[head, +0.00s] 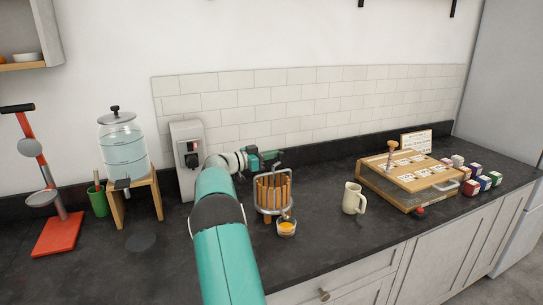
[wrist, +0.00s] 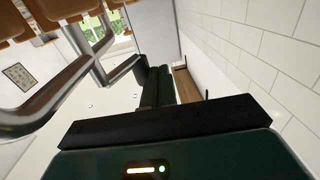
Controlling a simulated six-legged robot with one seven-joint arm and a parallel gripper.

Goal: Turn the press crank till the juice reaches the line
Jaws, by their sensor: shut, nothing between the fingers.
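The press (head: 272,194) stands on the dark counter, with upright wooden slats inside a grey metal frame. A small glass (head: 286,228) with orange juice in it stands at its front foot. Any line on the glass is too small to make out. My gripper (head: 277,156) is shut and empty, just behind and above the press top. In the wrist view its dark fingers (wrist: 155,88) are together, beside the grey metal bars of the press (wrist: 85,75). I cannot pick out the crank for certain; it may be among these bars or hidden.
A cream jug (head: 352,199) and a wooden case (head: 410,179) stand to the right, with several small boxes beyond. A grey wall unit (head: 186,133), a water dispenser (head: 123,152) and a red stand (head: 57,232) are left. Counter between press and jug is clear.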

